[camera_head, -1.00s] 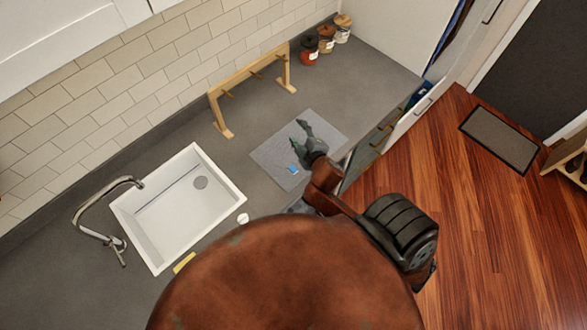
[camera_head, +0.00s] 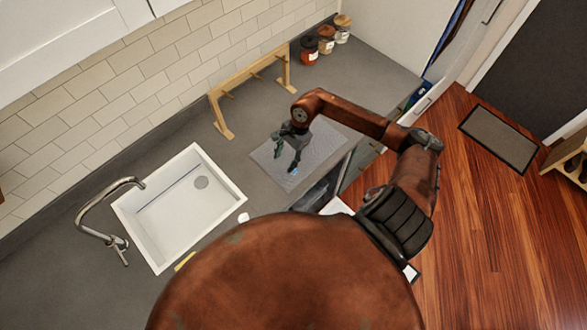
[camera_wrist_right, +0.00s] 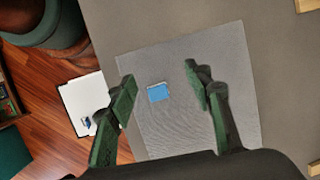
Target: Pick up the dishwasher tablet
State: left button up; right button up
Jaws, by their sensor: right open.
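The dishwasher tablet (camera_head: 294,171) is a small blue block lying on a grey mat (camera_head: 325,142) on the counter. In the right wrist view the tablet (camera_wrist_right: 158,93) lies flat, with a paler strip along its far edge. My right gripper (camera_head: 289,152) hangs over the mat, pointing down. In the wrist view its open fingers (camera_wrist_right: 160,76) stand on either side of the tablet with nothing between them; the exact height above it is unclear. In the head view the fingers partly hide the tablet. My left gripper is out of view.
A wooden rack (camera_head: 252,86) stands behind the mat. A white sink (camera_head: 152,243) with a tap (camera_head: 85,228) is to the left, with a small white item (camera_head: 243,217) by its edge. Jars (camera_head: 326,42) stand at the back. A white panel (camera_wrist_right: 78,108) sits below the counter.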

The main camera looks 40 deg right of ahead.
jog(key=shift+n+g+h, duration=0.3)
jog(key=shift+g+h, duration=0.1)
jog(key=shift+h, duration=0.5)
jog(key=d, duration=0.1)
jog(key=d+f, duration=0.1)
jog(key=d, duration=0.1)
jog(key=s+d+f, duration=0.1)
jog(key=shift+d+p, duration=0.15)
jog(key=shift+p, duration=0.2)
jog(key=f+p, duration=0.1)
jog(key=f, duration=0.1)
jog(key=a+f+p, duration=0.1)
jog(key=f, duration=0.1)
jog(key=shift+f, duration=0.3)
jog(key=shift+f+p, duration=0.3)
jog(key=shift+f, duration=0.35)
jog(key=shift+c, duration=0.2)
jog(key=c, duration=0.9)
